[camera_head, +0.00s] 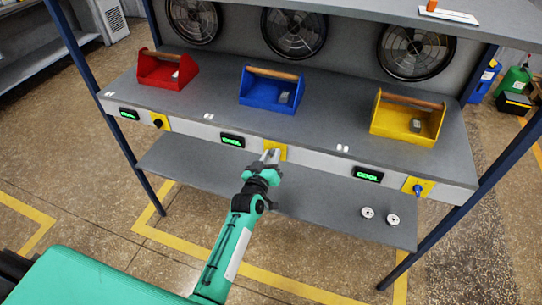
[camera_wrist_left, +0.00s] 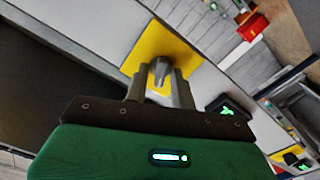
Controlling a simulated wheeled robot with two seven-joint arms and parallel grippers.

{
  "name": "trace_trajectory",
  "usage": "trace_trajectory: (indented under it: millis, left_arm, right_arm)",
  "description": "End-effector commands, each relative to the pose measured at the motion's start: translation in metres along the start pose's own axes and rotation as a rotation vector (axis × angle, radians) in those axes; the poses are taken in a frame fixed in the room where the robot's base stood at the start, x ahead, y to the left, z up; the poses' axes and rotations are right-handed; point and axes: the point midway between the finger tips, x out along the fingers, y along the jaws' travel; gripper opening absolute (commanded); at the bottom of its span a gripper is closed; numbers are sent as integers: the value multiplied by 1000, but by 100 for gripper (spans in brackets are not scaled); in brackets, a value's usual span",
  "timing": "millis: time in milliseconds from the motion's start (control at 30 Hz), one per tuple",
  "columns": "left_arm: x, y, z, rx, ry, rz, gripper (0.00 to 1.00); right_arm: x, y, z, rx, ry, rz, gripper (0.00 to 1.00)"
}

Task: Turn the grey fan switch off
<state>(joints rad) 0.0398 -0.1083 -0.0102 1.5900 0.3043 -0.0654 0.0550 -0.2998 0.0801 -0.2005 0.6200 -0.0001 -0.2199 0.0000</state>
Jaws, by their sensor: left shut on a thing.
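The grey fan switch (camera_wrist_left: 160,70) is a grey knob on a yellow square plate (camera_wrist_left: 149,52), in the left wrist view. In the head view, its yellow plate (camera_head: 283,152) is on the front panel of the bench, in the middle, and my gripper hides most of the knob. My left gripper (camera_head: 270,155) is at the plate, its fingers (camera_wrist_left: 158,88) one on each side of the knob, shut on it. The green-lit display (camera_head: 232,140) is just left of this switch. My right gripper is not in view.
A black switch (camera_head: 158,122) is on the left and a blue switch (camera_head: 418,189) on the right of the panel. Red (camera_head: 166,72), blue (camera_head: 270,88) and yellow (camera_head: 408,118) toolboxes stand on the bench, before several fans. Two round discs (camera_head: 380,215) lie on the lower shelf.

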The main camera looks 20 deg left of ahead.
Motion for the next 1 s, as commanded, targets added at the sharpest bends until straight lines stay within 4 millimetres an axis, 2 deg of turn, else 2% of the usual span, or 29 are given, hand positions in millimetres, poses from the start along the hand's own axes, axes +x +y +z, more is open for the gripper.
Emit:
trace_trajectory:
  millis: [233, 700, 733, 1000]
  left_arm:
    - [0, -1, 0, -62, 0, 0, 2]
    - [0, -1, 0, -74, 0, 0, 2]
    - [0, -1, 0, -74, 0, 0, 31]
    - [0, -1, 0, -73, 0, 0, 32]
  right_arm:
    - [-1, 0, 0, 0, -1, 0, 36]
    - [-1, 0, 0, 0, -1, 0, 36]
    - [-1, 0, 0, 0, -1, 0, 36]
    - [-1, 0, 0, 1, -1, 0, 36]
